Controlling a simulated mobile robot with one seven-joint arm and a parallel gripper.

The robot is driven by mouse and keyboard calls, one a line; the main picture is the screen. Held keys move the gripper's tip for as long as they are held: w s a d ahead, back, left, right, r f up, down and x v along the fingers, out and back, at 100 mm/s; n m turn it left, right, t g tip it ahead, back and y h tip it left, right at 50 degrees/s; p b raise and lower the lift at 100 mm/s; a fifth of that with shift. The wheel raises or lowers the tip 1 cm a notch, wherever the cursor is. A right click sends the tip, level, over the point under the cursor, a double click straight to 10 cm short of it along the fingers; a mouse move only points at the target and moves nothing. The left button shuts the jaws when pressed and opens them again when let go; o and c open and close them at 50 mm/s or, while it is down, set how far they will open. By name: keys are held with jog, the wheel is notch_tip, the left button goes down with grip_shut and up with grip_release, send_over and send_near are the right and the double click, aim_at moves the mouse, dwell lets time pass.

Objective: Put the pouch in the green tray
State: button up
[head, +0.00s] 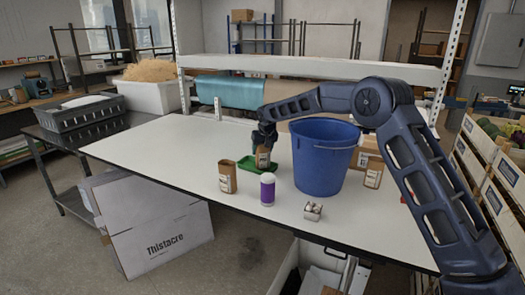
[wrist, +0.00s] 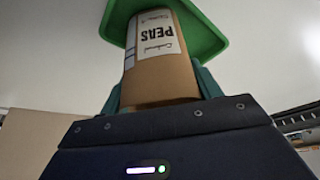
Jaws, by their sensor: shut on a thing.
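My gripper (head: 264,143) is shut on a brown pouch (head: 263,158) at the green tray (head: 246,165), left of the blue bucket. In the wrist view the pouch (wrist: 160,70) has a white label reading "PEAS" and sits between my fingers. The green tray (wrist: 208,32) is right behind the pouch's far end in that view. The pouch is over or in the tray; I cannot tell whether it touches the tray floor. Another brown pouch (head: 227,178) stands on the table in front, and one more (head: 373,173) stands right of the bucket.
The blue bucket (head: 322,160) stands close to the right of the tray. A purple jar with a white lid (head: 267,189) and a small carton with whitish items (head: 313,211) stand in front. The white table's left half (head: 150,150) is clear.

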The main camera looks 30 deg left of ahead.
jog(key=shift+f, duration=0.3)
jog(key=o, duration=1.2)
jog(key=v, duration=1.2)
jog(key=shift+r, duration=0.2)
